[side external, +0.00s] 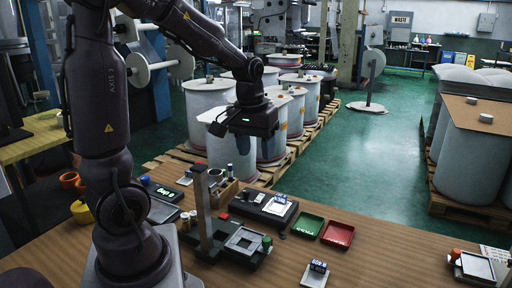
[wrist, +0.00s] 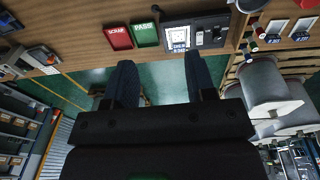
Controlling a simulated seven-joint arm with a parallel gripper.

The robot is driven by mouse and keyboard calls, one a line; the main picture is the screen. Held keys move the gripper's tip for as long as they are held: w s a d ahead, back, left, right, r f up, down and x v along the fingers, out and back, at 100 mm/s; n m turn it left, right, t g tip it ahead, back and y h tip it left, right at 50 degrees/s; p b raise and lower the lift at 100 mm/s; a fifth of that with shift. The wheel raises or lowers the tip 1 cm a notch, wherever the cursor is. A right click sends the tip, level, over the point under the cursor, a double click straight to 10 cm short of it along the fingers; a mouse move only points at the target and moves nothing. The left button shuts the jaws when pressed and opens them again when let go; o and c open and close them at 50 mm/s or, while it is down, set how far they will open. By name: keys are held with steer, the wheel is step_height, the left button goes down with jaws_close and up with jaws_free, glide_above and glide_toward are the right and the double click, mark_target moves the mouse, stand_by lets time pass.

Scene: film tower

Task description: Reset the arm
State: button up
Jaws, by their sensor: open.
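My gripper (side external: 231,136) hangs in the air above and behind the far side of the wooden table (side external: 385,262), with its wrist bent over. It holds nothing that I can see. In the wrist view my gripper (wrist: 163,65) shows two dark blue fingers spread well apart, with only green floor and table edge beyond the gap. The fingers are clear of the table items.
The table holds a green PASS tray (side external: 306,225), a red SCRAP tray (side external: 338,234), a black device with a white lit plate (side external: 277,206), and an upright post (side external: 202,207) on a fixture. Large pale drums (side external: 209,112) stand on pallets beyond the table.

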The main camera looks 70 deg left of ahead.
steer(key=shift+s+d+r+m, duration=0.2)
steer(key=shift+d+m, duration=0.1)
steer(key=shift+d, duration=0.15)
steer(key=s+d+r+m+t, duration=0.2)
steer(key=s+d+r+m, duration=0.1)
steer(key=d, duration=0.3)
steer(key=s+d+r+m+t, duration=0.2)
steer(key=s+d+r+m, duration=0.1)
steer(key=d, duration=0.4)
steer(key=shift+s+d+r+m, duration=0.3)
steer(key=shift+s+r+m, duration=0.15)
steer(key=shift+m, duration=0.65)
